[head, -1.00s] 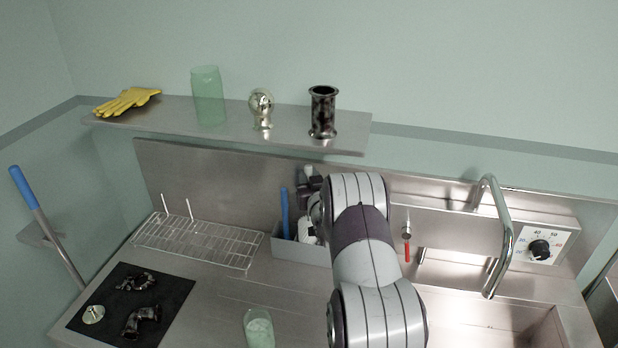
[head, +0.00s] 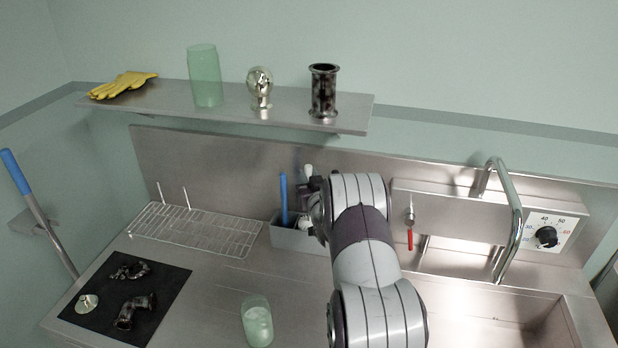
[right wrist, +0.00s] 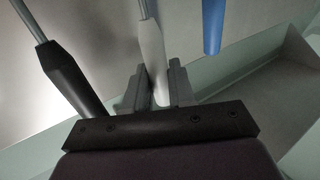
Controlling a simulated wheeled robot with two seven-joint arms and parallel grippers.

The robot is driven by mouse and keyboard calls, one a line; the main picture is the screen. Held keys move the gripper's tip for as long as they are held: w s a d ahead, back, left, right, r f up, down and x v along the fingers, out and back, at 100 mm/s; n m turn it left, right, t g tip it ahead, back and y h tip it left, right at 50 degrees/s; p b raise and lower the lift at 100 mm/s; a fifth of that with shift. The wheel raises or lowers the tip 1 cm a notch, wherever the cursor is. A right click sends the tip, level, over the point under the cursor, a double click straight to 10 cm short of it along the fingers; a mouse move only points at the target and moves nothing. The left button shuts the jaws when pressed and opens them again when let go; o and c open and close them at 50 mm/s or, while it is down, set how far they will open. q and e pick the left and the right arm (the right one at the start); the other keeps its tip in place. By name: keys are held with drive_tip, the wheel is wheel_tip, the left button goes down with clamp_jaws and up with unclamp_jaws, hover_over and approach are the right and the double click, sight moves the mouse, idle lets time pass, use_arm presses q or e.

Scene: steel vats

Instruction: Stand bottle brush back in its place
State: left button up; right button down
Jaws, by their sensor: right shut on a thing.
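My right gripper (head: 310,188) is at the grey holder (head: 292,238) by the back wall of the counter. In the right wrist view its two fingers (right wrist: 152,88) are shut on the white handle of a brush, the bottle brush (right wrist: 151,45). The white handle tip (head: 308,169) shows above the gripper in the head view. Part of my arm hides the right side of the holder, and I cannot tell how deep the brush sits. My left gripper is not in view.
A blue handle (head: 284,195) stands in the holder, left of my gripper. A black handle (right wrist: 68,75) is close beside the fingers. A wire rack (head: 195,230), a green glass (head: 257,322) and a black mat (head: 165,300) lie left. A tap (head: 512,215) stands right.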

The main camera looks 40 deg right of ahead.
drive_tip(key=c, duration=0.9)
unclamp_jaws()
drive_tip(key=shift+o, duration=0.2)
drive_tip(key=b+v, duration=0.3)
drive_tip(key=v, duration=0.9)
drive_tip(key=shift+s+b, duration=0.35)
drive_tip(key=shift+a+f, duration=0.1)
